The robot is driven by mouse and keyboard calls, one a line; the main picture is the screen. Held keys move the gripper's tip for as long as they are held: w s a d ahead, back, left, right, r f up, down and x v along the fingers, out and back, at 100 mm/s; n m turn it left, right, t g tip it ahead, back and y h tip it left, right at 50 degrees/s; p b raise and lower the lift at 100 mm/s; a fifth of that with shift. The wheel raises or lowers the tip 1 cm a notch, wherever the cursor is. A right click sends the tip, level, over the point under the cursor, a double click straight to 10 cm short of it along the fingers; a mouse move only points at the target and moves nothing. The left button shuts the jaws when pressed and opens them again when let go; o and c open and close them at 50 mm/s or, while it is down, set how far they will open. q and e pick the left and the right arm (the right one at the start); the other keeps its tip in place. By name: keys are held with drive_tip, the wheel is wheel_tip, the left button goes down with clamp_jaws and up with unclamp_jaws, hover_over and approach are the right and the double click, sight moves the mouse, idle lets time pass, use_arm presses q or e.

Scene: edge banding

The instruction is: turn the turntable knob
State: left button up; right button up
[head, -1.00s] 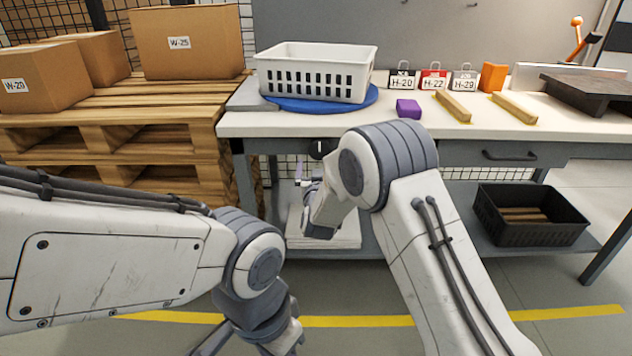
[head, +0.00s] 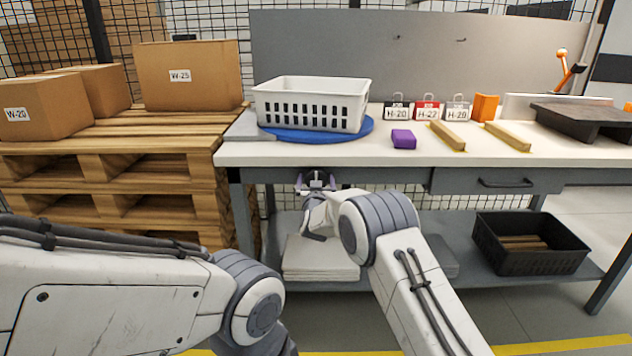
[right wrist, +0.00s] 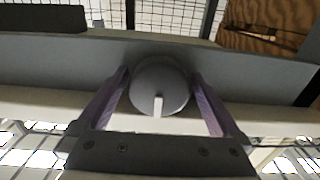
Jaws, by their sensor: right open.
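The blue turntable (head: 318,135) lies on the workbench with a white basket (head: 312,105) on it. The round grey knob (right wrist: 160,92) with a white pointer mark is on the underside or front apron of the bench, seen in the right wrist view. The pointer points down in that view. My right gripper (right wrist: 160,76) is open, one finger on each side of the knob; I cannot tell whether they touch it. In the head view my right gripper (head: 316,182) is below the bench's front edge, and the knob is hidden there. My left gripper is below the frame.
The workbench (head: 330,155) holds a purple block (head: 403,139), wooden strips (head: 447,135), and labelled tags (head: 428,108). Its lower shelf has a black crate (head: 530,243) and white sheets (head: 320,258). A pallet stack (head: 110,150) with boxes stands close on the left.

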drive_tip(key=c, duration=1.1)
drive_tip(key=shift+d+r+n+p, duration=0.1)
drive_tip(key=shift+n+p, duration=0.95)
drive_tip(key=shift+n, duration=0.45)
drive_tip(key=shift+c, duration=0.2)
drive_tip(key=shift+n+p, duration=0.9)
drive_tip(key=shift+n, duration=1)
drive_tip(key=o, duration=1.1)
drive_tip(key=shift+o, duration=0.2)
